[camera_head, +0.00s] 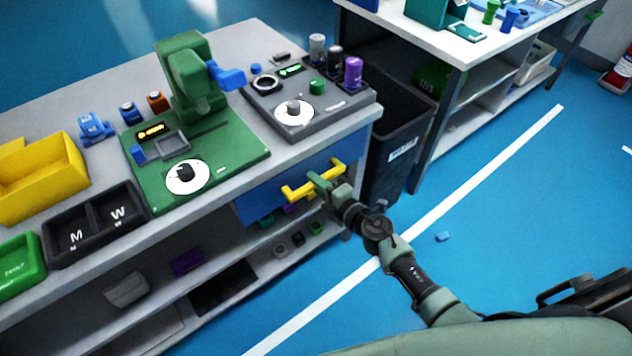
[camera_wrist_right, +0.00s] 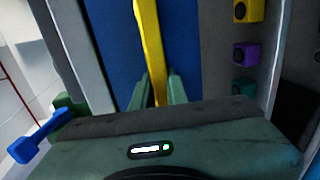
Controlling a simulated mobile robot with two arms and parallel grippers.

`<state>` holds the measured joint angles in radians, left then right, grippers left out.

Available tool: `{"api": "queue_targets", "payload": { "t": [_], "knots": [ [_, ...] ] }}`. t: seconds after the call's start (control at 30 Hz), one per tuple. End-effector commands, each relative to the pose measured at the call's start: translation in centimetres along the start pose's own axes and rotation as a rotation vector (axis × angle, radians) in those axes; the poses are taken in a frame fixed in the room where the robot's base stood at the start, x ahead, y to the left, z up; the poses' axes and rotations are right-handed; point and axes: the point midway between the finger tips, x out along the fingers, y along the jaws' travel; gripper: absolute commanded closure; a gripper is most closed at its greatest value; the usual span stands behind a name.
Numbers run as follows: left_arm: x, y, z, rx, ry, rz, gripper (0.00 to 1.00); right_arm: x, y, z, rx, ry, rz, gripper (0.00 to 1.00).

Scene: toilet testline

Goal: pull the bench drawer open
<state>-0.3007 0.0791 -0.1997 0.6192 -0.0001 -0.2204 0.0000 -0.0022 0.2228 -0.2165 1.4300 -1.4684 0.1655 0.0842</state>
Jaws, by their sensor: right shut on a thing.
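The bench drawer has a blue front (camera_head: 262,206) under the bench top's right end, with a yellow bar handle (camera_head: 297,191) on it. The drawer front appears about level with the bench's front edge. My right gripper (camera_head: 318,180) is at the middle of the handle, shut on it. In the right wrist view the yellow handle (camera_wrist_right: 149,40) runs down between my two green fingers (camera_wrist_right: 161,90), with the blue drawer front (camera_wrist_right: 110,45) behind it. My left gripper is not in view.
The bench top (camera_head: 240,38) carries a green press station, a grey station (camera_head: 345,97), a yellow bin (camera_head: 40,180) and black trays. A dark waste bin (camera_head: 400,125) stands right of the drawer. A small blue piece (camera_head: 443,236) lies on the otherwise clear floor.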

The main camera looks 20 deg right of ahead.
Motion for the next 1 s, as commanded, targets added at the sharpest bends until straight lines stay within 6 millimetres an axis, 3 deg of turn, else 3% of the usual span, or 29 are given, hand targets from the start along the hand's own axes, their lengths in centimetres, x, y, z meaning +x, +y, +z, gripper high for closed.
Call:
{"api": "queue_targets", "payload": {
  "t": [0.77,1.0],
  "knots": [
    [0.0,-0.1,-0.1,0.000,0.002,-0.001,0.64,-0.1,-0.2,0.0,0.000,0.000,-0.003,1.00],
    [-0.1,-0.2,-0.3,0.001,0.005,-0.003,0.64,-1.3,-0.5,0.0,0.001,0.000,-0.005,1.00]
  ]
}}
